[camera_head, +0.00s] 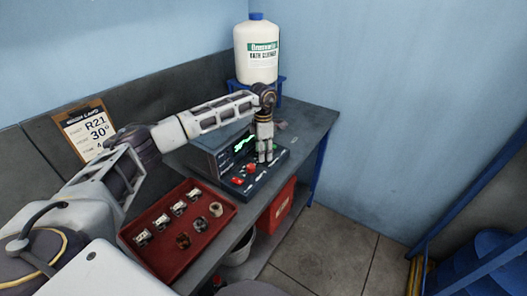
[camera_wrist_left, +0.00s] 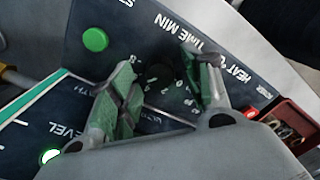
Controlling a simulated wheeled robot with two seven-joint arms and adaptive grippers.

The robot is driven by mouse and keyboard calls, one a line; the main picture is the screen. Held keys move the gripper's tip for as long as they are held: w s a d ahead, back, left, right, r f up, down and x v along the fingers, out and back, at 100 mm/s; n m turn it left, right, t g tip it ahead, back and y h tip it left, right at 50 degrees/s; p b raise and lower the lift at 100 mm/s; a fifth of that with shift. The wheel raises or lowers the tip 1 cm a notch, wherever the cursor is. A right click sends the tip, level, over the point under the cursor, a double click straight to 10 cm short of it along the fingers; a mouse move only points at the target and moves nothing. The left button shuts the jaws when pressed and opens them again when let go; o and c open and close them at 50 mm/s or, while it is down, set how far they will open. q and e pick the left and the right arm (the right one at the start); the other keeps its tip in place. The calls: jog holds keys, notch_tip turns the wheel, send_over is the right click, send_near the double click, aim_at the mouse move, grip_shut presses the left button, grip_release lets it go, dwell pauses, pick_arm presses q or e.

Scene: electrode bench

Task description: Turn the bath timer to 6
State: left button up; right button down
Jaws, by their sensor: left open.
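The bath control unit (camera_head: 215,152) sits on the bench with a lit green display and red controls on its sloped panel. My left gripper (camera_head: 266,160) reaches down over the right part of this panel. In the left wrist view, my open left gripper (camera_wrist_left: 165,88) has its green-padded fingers to either side of a dark round timer knob (camera_wrist_left: 160,73). The knob lies by the "TIME MIN" label (camera_wrist_left: 183,33), with numbers around it. The fingers partly hide the dial; I cannot tell its setting or whether they touch it. My right gripper is out of view.
A red tray (camera_head: 147,222) with several small metal parts lies at the front left. A white bottle (camera_head: 256,60) stands on a blue stand behind the unit. A red bin (camera_head: 283,204) sits below. A clipboard (camera_head: 88,130) leans on the back panel.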

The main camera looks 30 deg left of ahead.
pick_arm(q)
jog(key=shift+r, duration=0.15)
notch_tip(320, 180, up, 12)
jog(key=shift+w+a, duration=0.2)
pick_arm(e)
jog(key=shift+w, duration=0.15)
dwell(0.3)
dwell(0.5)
pick_arm(q)
notch_tip(320, 180, up, 9)
jog(key=p, duration=0.9)
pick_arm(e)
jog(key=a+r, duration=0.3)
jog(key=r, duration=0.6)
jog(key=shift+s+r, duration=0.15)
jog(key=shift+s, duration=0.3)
